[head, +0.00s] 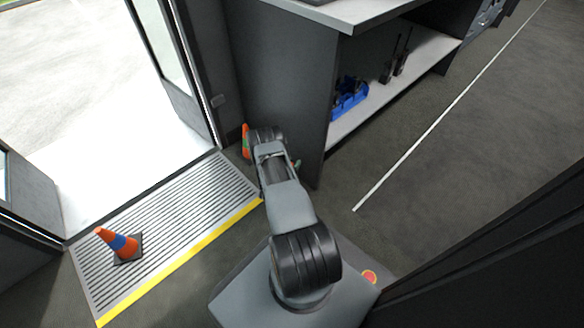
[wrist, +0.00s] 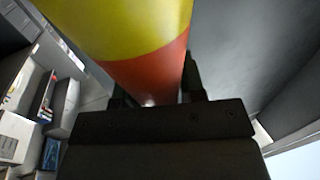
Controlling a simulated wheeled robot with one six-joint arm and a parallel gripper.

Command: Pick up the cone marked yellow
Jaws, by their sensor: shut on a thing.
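The cone marked yellow (wrist: 125,28) fills the upper middle of the wrist view, an orange body with a broad yellow band. My gripper (wrist: 155,92) is shut on it, with a dark finger on either side of its orange part. In the head view an orange edge of the cone (head: 246,143) shows beside the far end of my arm, near the dark wall by the doorway. The arm hides most of the cone and the gripper there. I cannot tell whether the cone's base touches the floor.
Another orange cone with a blue band (head: 122,244) stands on the ridged entry plate (head: 180,230) at left. A grey shelf unit (head: 395,100) holds a blue bin (head: 350,98) and black radios (head: 396,58). Open floor (head: 440,150) lies right of the shelf; the doorway is at upper left.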

